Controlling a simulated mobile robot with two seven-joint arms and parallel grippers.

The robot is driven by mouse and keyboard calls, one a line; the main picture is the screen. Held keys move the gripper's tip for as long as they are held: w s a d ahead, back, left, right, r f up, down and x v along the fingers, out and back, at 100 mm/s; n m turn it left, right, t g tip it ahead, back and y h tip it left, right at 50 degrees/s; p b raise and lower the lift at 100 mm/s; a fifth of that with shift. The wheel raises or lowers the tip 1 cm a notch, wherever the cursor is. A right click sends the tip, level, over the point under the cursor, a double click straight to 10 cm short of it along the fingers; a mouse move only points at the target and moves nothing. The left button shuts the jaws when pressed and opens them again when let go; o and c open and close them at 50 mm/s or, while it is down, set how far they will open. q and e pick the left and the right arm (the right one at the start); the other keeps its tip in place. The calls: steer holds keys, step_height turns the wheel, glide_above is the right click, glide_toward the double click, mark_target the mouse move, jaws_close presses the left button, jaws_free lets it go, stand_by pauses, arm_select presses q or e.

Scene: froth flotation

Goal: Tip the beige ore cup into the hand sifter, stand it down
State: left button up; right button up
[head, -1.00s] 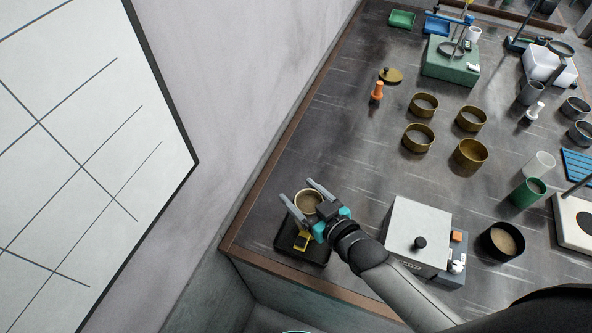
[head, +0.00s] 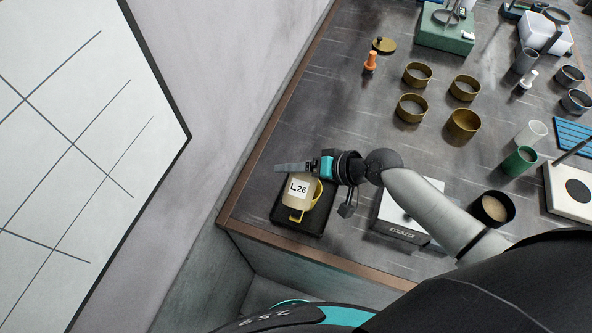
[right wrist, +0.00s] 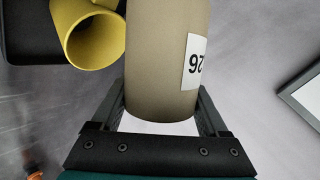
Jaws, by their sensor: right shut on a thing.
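The beige ore cup (head: 298,188), labelled L26, is held in my right gripper (head: 296,168), whose jaws are shut on it. The cup is tilted well over, with its labelled side facing up to the head camera. It is above the yellow hand sifter (head: 316,196), partly covering it. The sifter is on a black tray (head: 317,222) at the bench corner. In the right wrist view the cup (right wrist: 160,60) lies between the fingers, and a yellow round-ended part of the sifter (right wrist: 92,38) shows beside it. The cup's mouth and any falling ore cannot be made out. My left gripper is out of view.
A white-topped box (head: 394,214) stands right of the tray, partly behind my arm. A dark bowl of tan material (head: 494,208) is further right. Several brass sieve rings (head: 412,108) and an orange-handled tool (head: 370,62) stand beyond. The bench between is clear.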

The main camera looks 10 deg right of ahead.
steer(key=shift+w+d+f+m+g+y+b, duration=0.1)
steer(key=shift+w+d+m+g+y+b, duration=0.1)
steer(key=shift+m+g+y+b, duration=0.45)
steer(key=shift+w+r+m+g+y+b, duration=0.1)
steer(key=shift+r+m+g+y+b, duration=0.05)
steer(key=shift+m+g+y+b, duration=0.35)
steer(key=shift+w+r+m+g+y+b, duration=0.15)
steer(key=shift+m+g+y, duration=0.1)
steer(key=shift+m+g, duration=0.25)
steer(key=shift+s+r+m+g+y+b, duration=0.1)
steer(key=shift+r+m+g+y+b, duration=0.15)
steer(key=shift+m+g+y+b, duration=0.3)
steer(key=shift+d+f, duration=0.1)
stand_by(1.4)
